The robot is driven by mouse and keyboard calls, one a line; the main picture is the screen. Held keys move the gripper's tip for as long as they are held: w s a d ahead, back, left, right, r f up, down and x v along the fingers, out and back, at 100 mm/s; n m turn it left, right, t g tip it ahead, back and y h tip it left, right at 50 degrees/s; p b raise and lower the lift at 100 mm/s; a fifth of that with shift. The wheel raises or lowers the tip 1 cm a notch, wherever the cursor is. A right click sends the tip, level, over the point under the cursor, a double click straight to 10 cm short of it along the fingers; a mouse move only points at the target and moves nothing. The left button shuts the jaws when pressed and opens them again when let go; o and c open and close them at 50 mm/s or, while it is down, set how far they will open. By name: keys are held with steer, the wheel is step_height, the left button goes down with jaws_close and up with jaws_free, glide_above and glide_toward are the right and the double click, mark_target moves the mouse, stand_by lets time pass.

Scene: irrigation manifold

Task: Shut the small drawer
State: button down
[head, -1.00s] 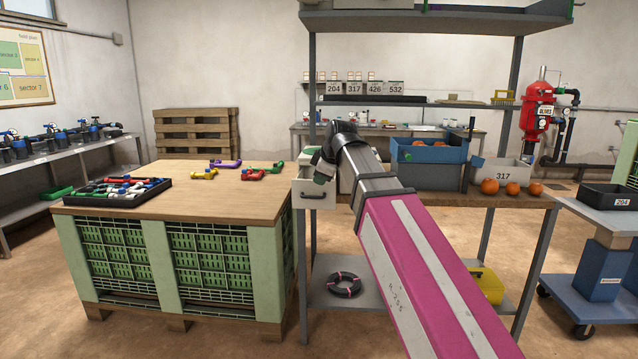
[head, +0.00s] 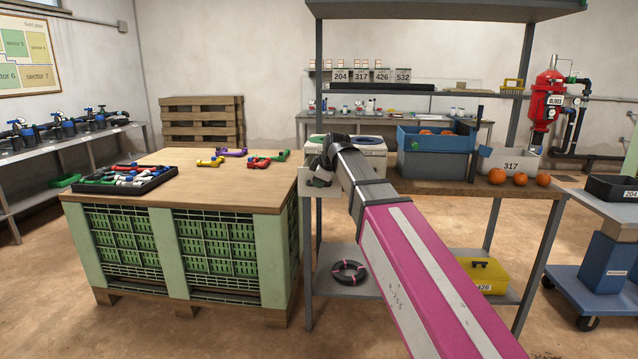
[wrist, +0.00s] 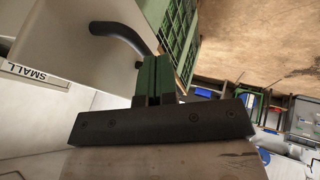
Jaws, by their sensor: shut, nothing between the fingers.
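The small drawer (head: 307,184) shows in the head view as a pale front at the left end of the shelf bench, largely covered by my arm. In the wrist view its pale face (wrist: 85,62) fills the upper left, with a black curved handle (wrist: 120,36) and a label reading SMALL (wrist: 36,74). My gripper (wrist: 155,64) is shut and empty, its green fingers together close beside the handle's lower end. Whether they touch the handle or the face cannot be told. In the head view my gripper (head: 320,181) is at the drawer. How far the drawer stands out is hidden.
A wooden-topped crate table (head: 190,185) stands close on the left, with colored fittings and a black tray (head: 120,180). On the bench are a blue crate (head: 436,138), a bin marked 317 (head: 508,163) and several orange balls. A shelf post (head: 308,255) stands below the drawer.

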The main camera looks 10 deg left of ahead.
steer(key=shift+w, duration=0.15)
steer(key=w, duration=1.8)
steer(key=shift+r, duration=0.1)
